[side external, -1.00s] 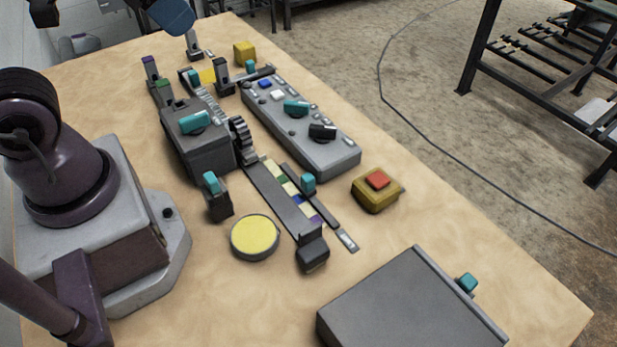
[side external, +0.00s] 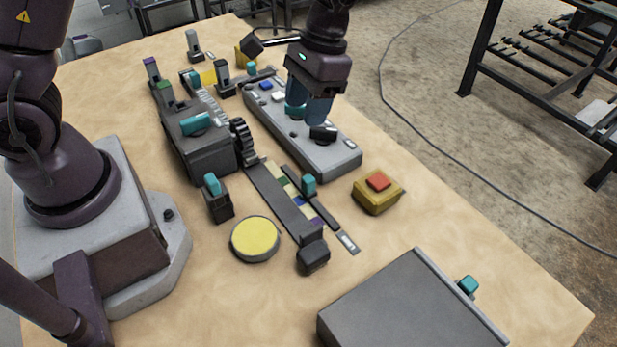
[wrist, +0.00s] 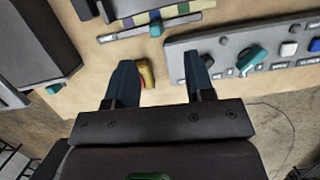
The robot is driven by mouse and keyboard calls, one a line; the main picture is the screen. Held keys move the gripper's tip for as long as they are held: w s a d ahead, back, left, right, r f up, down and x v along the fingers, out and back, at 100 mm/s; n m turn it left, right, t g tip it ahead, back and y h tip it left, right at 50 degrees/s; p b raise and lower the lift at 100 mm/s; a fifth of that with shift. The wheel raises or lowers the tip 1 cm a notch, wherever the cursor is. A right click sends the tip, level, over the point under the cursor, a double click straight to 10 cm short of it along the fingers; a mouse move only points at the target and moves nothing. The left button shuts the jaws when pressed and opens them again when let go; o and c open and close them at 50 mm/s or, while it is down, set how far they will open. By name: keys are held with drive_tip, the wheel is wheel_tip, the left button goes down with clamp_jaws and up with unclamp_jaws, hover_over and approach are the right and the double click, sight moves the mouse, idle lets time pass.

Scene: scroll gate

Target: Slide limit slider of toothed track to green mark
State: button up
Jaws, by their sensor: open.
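The teal limit slider (side external: 309,184) sits on a thin dark rail beside the track (side external: 284,205) with its strip of coloured marks. The toothed rack (side external: 212,103) runs behind the gear at the track's far end. My gripper (side external: 307,108) is open and empty above the control panel, apart from the slider. It also shows in the wrist view (wrist: 160,78), pointing down with fingers spread.
The grey control panel (side external: 335,160) with knobs and buttons lies beside the track. A yellow box with a red button (side external: 377,190) stands right of the slider. A yellow disc (side external: 254,239) and a grey box (side external: 405,310) are nearer. Bare table separates them.

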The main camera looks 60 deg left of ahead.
drive_tip(key=g, duration=0.1)
approach(309, 177)
drive_tip(key=r, duration=0.2)
drive_tip(key=shift+n, duration=0.3)
drive_tip(key=x, duration=1.2)
drive_tip(key=shift+w+d+f, duration=0.1)
drive_tip(key=shift+w+f, duration=0.1)
drive_tip(key=shift+f, duration=0.05)
clamp_jaws()
